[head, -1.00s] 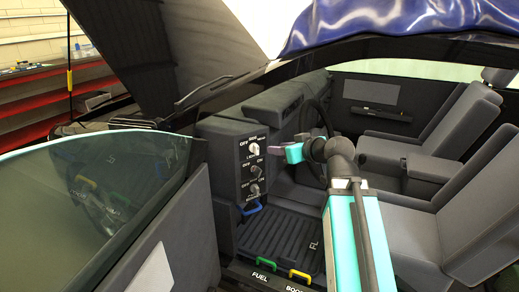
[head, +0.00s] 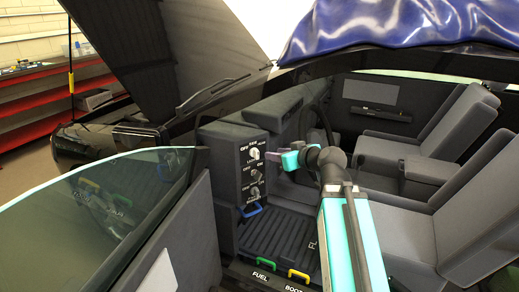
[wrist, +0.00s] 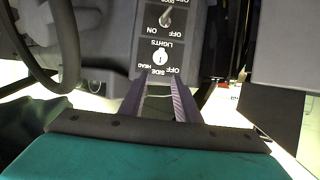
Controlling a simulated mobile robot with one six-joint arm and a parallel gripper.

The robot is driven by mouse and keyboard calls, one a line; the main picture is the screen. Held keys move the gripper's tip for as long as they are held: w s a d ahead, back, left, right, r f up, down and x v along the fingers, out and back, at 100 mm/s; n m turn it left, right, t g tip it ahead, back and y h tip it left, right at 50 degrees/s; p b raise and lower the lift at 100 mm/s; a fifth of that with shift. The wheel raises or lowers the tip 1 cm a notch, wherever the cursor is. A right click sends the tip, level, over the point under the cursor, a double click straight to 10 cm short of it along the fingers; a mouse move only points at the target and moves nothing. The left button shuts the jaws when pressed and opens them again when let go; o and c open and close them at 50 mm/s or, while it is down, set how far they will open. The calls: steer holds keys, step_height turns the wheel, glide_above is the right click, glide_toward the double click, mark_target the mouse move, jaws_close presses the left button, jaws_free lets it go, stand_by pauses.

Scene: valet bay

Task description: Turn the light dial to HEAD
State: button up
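The light dial (head: 254,153) is a pale round knob at the top of the dark switch panel, with OFF, SIDE and HEAD lettered around it. The dial also shows upside down in the wrist view (wrist: 158,56), just beyond the fingertips. Which mark it points to is too small to tell. My gripper (head: 268,156) is in front of the panel, to the right of the dial. In the wrist view my gripper (wrist: 160,86) has its two purple fingers apart with nothing between them. The dial looks clear of both fingers.
A toggle switch (wrist: 167,18) marked ON and OFF sits below the dial on the panel. A blue handle (head: 252,210) is lower down, with green (head: 264,279) and yellow (head: 299,274) handles on the sill. The steering wheel (wrist: 35,50) is close by. The door (head: 110,220) stands open at left.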

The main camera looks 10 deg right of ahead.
mark_target(258, 152)
steer(key=shift+w+a+f+p, duration=0.15)
steer(key=shift+w+p, duration=0.3)
steer(key=shift+p, duration=1.45)
steer(key=shift+p+x, duration=1.85)
steer(key=shift+x, duration=3.75)
steer(key=shift+s+f, duration=0.1)
steer(key=shift+f, duration=0.05)
jaws_close()
